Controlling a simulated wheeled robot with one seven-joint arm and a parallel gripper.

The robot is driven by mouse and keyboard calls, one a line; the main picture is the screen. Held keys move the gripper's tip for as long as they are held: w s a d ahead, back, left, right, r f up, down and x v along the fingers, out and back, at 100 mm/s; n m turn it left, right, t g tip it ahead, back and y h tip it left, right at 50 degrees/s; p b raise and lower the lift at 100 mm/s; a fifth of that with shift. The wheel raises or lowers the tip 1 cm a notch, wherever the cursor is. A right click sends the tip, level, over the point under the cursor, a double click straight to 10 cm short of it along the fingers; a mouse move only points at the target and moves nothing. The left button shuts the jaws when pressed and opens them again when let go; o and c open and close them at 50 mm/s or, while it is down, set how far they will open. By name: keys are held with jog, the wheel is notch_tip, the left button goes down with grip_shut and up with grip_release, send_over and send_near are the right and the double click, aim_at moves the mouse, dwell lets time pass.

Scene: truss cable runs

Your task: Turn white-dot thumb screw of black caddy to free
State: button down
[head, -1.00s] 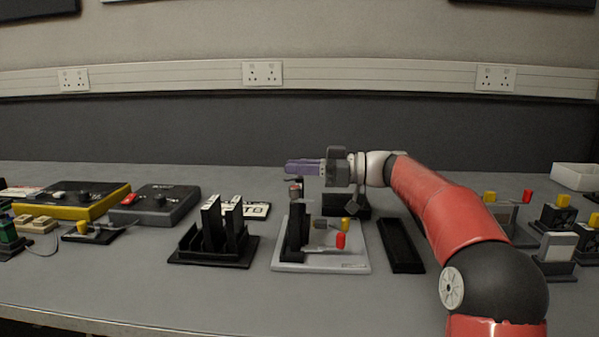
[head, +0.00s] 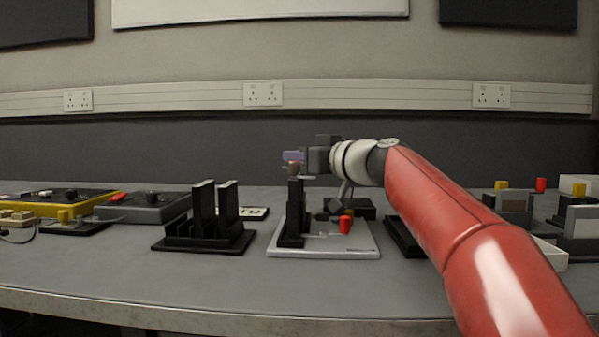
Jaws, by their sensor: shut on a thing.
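A light grey base plate (head: 350,249) on the bench carries a black upright block (head: 293,212), which may be the black caddy. A small dark brownish knob (head: 293,169) sits at the top of this upright. The fingers partly hide the knob. I cannot make out a white dot, and the knob's turn angle is too small to tell.
A black slotted rack (head: 205,236) with tall plates stands left of the base plate. A red knob (head: 345,224) is on the plate's right side. A black tray (head: 402,238) lies to the right, partly behind my arm. The bench front is clear.

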jog(key=shift+m+t+h, duration=0.5)
jog(key=shift+t+h, duration=0.1)
jog(key=c, duration=1.4)
grip_release()
jog(key=shift+o, duration=0.2)
notch_tip(320, 180, up, 20)
jog(key=p, duration=1.1)
jog(key=shift+p, duration=0.3)
